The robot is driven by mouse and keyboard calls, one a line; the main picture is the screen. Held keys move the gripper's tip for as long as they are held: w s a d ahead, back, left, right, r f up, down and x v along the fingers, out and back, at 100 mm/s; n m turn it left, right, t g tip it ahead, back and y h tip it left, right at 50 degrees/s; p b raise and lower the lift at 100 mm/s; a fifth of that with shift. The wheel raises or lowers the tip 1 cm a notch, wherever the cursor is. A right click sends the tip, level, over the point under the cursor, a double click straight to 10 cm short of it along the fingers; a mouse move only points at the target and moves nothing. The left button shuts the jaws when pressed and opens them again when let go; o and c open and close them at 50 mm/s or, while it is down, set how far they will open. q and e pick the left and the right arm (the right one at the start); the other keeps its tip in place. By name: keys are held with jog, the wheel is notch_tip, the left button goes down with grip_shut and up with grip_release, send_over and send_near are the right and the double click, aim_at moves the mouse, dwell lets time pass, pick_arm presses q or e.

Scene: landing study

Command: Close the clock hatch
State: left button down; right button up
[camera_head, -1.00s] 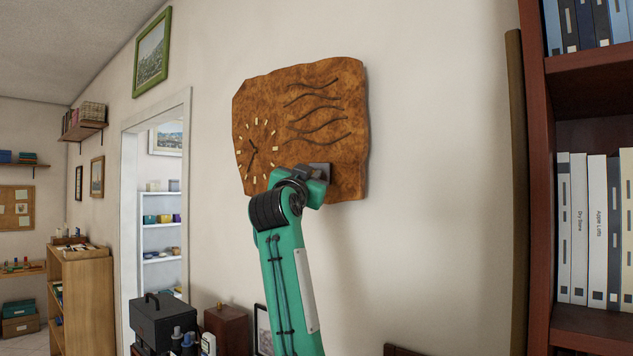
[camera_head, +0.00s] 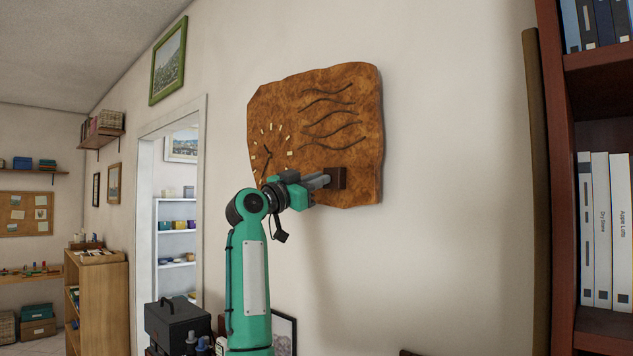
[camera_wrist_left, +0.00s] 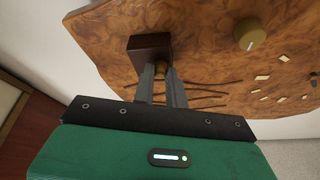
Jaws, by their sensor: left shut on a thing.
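The clock (camera_head: 340,100) is an irregular slab of burl wood on the wall, with pale hour marks, dark hands and carved wavy lines. A dark brown block (camera_head: 338,178) sticks out near its lower right edge; it also shows in the left wrist view (camera_wrist_left: 147,45). My left gripper (camera_head: 326,180) is at this block, its fingers shut on a small brass knob (camera_wrist_left: 172,74) beside it. The fingers partly hide the knob. I cannot make out a separate hatch panel or how far it is open. My right gripper is out of view.
A round brass-faced knob (camera_wrist_left: 250,36) sits on the clock in the wrist view. A tall dark bookcase (camera_head: 556,200) stands at the right. A black case (camera_head: 178,322) is below left, near the doorway. The wall right of the clock is bare.

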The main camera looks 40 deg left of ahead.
pick_arm(q)
jog(key=c, duration=1.7)
grip_release()
jog(key=shift+d, duration=0.1)
jog(key=b+v, duration=0.5)
jog(key=v, duration=0.8)
jog(key=shift+s+b, duration=0.35)
jog(key=shift+b, duration=0.05)
